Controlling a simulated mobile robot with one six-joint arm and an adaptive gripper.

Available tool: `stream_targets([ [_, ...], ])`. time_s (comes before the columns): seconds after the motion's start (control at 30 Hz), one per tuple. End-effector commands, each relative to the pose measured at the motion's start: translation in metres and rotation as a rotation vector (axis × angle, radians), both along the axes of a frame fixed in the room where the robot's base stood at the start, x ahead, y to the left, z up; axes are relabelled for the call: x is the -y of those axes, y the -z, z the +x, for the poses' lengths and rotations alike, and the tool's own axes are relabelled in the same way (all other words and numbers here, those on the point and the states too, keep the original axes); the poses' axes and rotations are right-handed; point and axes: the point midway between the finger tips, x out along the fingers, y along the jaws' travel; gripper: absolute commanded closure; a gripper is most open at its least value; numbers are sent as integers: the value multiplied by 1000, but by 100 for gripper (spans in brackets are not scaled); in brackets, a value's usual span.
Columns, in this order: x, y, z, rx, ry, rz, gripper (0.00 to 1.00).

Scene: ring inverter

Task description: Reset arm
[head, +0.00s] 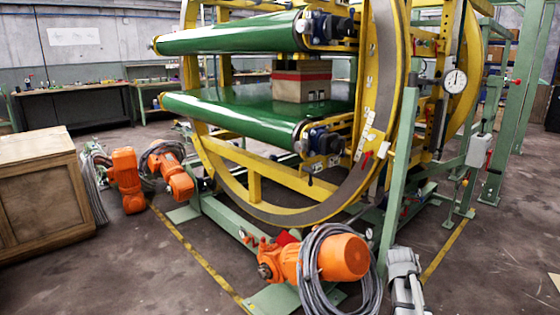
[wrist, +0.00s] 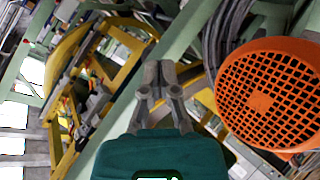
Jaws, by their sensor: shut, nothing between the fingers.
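My gripper (wrist: 159,68) shows in the middle of the wrist view, its grey fingers together with nothing between them. The teal body behind the fingers fills the bottom of that view. In the head view a light grey part of my arm shows at the bottom edge, right of an orange motor (head: 342,257) with grey cable coiled around it. An orange motor with a round grille (wrist: 270,95) is at the right of the wrist view, beside the gripper. No object is held.
More orange motors (head: 127,180) and a wooden crate (head: 40,190) are at left. Green posts (head: 397,185) stand close by. Floor (head: 500,260) is open at right.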

Motion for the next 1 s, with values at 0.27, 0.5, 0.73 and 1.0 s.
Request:
stream_targets([
  [0.27, -90, 40, -69, -238, 93, 283, 100],
  [0.5, -161, 63, -141, -476, 181, 473, 100],
  [0.73, -204, 70, -191, -644, 242, 565, 100],
  [1.0, -235, 71, -235, -785, 289, 620, 100],
])
